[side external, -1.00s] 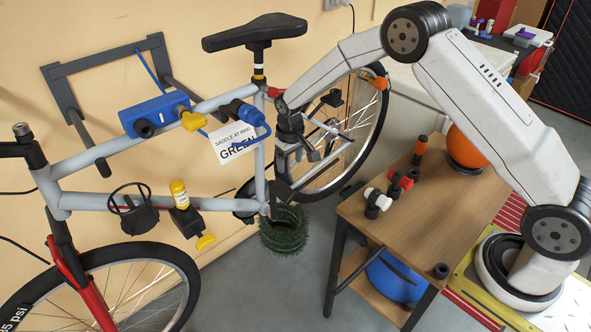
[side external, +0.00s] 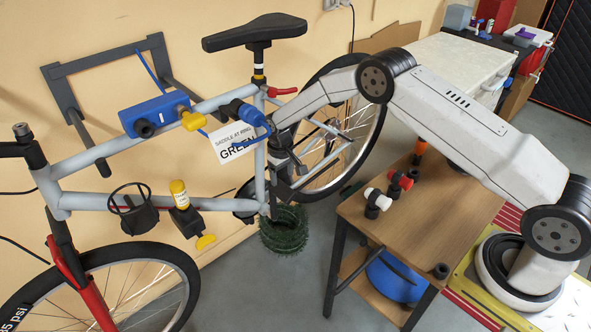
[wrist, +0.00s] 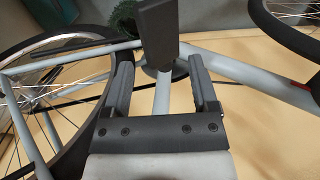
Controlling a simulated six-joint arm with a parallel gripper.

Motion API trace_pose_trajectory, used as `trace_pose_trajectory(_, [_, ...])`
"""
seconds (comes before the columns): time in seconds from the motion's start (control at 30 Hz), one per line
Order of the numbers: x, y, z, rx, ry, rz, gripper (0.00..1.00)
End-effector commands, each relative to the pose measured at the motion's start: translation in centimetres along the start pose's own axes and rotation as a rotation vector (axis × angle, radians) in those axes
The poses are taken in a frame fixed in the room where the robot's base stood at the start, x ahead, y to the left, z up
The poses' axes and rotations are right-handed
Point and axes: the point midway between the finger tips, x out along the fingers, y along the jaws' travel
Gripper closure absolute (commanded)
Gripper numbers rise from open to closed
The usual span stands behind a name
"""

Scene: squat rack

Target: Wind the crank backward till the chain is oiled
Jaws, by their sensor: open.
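The bicycle (side external: 112,202) hangs from a wall bracket. Its crank area, with a dark chainring (side external: 247,198), is low on the frame below the seat tube and partly hidden. My gripper (side external: 285,168) is beside the seat tube, pointing down toward the crank. In the wrist view its two fingers (wrist: 161,72) are apart. A dark block (wrist: 158,30), perhaps the pedal, lies just past the fingertips; I cannot tell whether they touch it. A grey tube shows between the fingers. The chain is a thin dark line (wrist: 75,102); I cannot see whether it is oiled.
A wooden table (side external: 440,205) with red, white and black knobs (side external: 400,182) stands to the right. A green wreath-like ring (side external: 284,230) lies under the crank. A blue clamp (side external: 155,112), a white sign (side external: 238,147) and a yellow-capped bottle (side external: 178,190) are around the frame.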

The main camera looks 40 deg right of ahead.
Motion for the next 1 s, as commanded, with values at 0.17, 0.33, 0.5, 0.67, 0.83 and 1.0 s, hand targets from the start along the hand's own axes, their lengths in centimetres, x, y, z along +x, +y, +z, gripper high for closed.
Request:
trace_pose_trajectory(0.17, [2.1, 0.0, 0.1, 0.000, -0.002, 0.000, 0.24])
trace_pose_trajectory(0.33, [4.0, 0.0, 0.1, 0.000, -0.001, 0.000, 0.24])
trace_pose_trajectory(0.5, [5.4, 0.0, 0.0, 0.000, 0.000, 0.000, 0.24])
trace_pose_trajectory(0.67, [6.1, 0.0, 0.0, 0.000, 0.001, 0.000, 0.24])
trace_pose_trajectory(0.83, [6.3, 0.0, 0.0, 0.000, 0.000, 0.000, 0.24])
trace_pose_trajectory(1.0, [6.2, 0.0, 0.0, 0.000, 0.000, 0.000, 0.28])
